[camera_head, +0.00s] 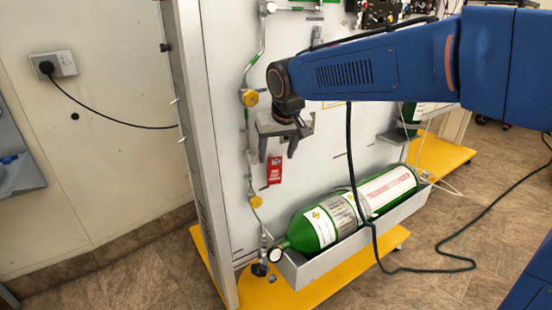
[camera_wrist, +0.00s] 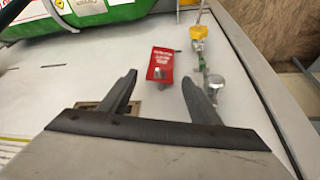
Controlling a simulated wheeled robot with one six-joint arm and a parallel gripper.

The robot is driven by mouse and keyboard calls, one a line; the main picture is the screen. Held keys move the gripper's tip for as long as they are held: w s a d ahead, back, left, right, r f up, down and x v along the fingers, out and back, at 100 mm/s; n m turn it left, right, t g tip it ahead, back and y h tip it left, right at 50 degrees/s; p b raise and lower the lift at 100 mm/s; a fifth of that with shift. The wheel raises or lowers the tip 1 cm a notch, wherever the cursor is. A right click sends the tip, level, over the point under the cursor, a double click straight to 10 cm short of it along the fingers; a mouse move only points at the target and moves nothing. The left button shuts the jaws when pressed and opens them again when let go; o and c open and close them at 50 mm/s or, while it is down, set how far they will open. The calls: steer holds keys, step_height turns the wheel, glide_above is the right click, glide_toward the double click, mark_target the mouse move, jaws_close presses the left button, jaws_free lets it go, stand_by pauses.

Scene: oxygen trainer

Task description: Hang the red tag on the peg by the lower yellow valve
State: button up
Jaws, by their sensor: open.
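The red tag (camera_head: 274,172) is upright against the white panel, above and right of the lower yellow valve (camera_head: 256,201). In the wrist view, which looks upside down, the red tag (camera_wrist: 161,60) lies flat with a small grey peg-like piece at its upper end. It appears to hang there. The lower yellow valve (camera_wrist: 198,33) shows beside it. My gripper (camera_head: 278,153) is open just above the tag, fingers pointing down. In the wrist view my gripper (camera_wrist: 158,78) has empty space between its fingers, apart from the tag. Whether the peg passes through the tag's hole cannot be told.
An upper yellow valve (camera_head: 250,98) sits on the same pipe, left of my gripper. A green cylinder (camera_head: 315,229) lies in a grey tray (camera_head: 325,258) below right. A dark hose (camera_head: 362,200) hangs before the panel. Floor at the lower left is clear.

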steer(key=v, duration=1.4)
steer(key=s+d+f+m, duration=0.1)
steer(key=s+d+f, duration=0.35)
steer(key=d, duration=0.45)
steer(key=s+d+f+m, duration=0.1)
steer(key=s+d+f, duration=0.2)
steer(key=s+d, duration=0.35)
steer(key=s+d+f+m+h, duration=0.1)
steer(key=s+d+f, duration=1.1)
steer(key=s+f, duration=0.1)
steer(key=shift+s+d+f+m+h, duration=0.3)
steer(key=shift+d+f+m, duration=0.1)
steer(key=shift+f, duration=0.4)
